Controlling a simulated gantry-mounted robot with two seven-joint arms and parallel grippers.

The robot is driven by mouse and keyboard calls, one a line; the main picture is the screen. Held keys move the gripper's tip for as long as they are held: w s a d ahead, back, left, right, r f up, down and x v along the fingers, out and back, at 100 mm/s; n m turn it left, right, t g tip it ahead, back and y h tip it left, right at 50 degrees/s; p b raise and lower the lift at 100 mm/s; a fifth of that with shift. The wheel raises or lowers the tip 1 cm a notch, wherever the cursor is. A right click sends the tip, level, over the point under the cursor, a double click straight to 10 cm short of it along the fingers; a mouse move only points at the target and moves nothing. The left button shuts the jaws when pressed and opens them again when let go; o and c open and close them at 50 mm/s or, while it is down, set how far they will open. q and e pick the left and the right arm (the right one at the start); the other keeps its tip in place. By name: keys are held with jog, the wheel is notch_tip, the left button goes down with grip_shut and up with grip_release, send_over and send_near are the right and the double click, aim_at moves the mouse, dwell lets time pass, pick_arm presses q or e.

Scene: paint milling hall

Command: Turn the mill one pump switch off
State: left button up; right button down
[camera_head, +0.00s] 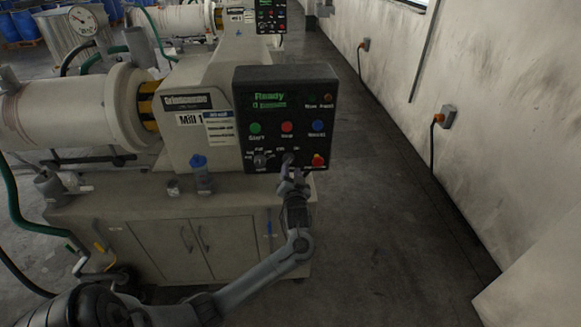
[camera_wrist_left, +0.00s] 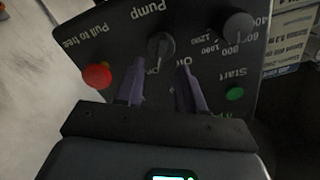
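The control panel (camera_head: 285,90) of Mill 1 faces me in the head view, with a "Ready" display. The pump switch (camera_wrist_left: 160,46) is a dark rotary knob under the label "Pump", seen upside down in the left wrist view. "On" and "Off" labels are beside it. Its pointer seems to lean towards "On", but the dim picture leaves this uncertain. My left gripper (camera_wrist_left: 160,72) is open, with one finger to each side just short of the knob; contact cannot be told. In the head view the left gripper (camera_head: 291,172) covers the panel's lower middle. My right gripper is out of view.
Close to the pump switch are a red "Pull to free" button (camera_wrist_left: 97,76), a numbered speed knob (camera_wrist_left: 238,26) and a green Start button (camera_wrist_left: 234,93). The floor (camera_head: 375,220) right of the mill is clear.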

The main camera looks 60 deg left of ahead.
aim_at(290, 162)
pick_arm(q)
jog(key=shift+x, duration=1.9)
grip_shut()
